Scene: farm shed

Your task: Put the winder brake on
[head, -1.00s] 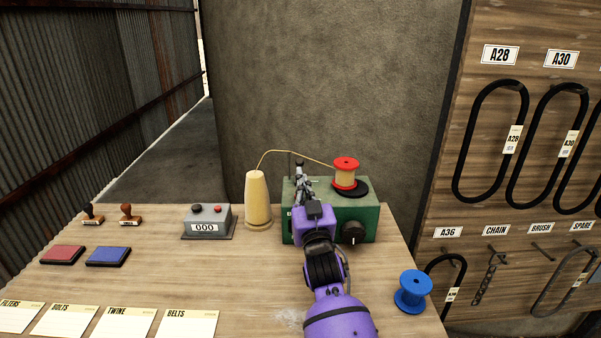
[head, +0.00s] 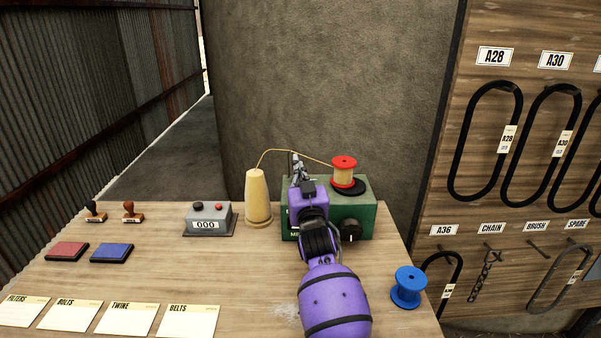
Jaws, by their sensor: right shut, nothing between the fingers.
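The green winder (head: 366,208) stands on the bench. A red spool (head: 344,172) wound with twine sits on its black turntable (head: 358,189). A black knob (head: 351,230) is on its front face. My right gripper (head: 296,164) is shut and empty at the left part of the winder's top. My purple wrist and arm hide the winder's left front. I cannot make out the brake clearly, nor whether the fingers touch it. Twine runs from the cream cone (head: 257,198) over to the red spool. My left gripper is not in view.
A grey counter box (head: 209,218) reading 000 stands left of the cone. Stamps (head: 133,211), a red ink pad (head: 67,251), a blue ink pad (head: 112,253) and labelled cards (head: 187,321) lie further left and in front. A blue spool (head: 408,287) stands at the right edge.

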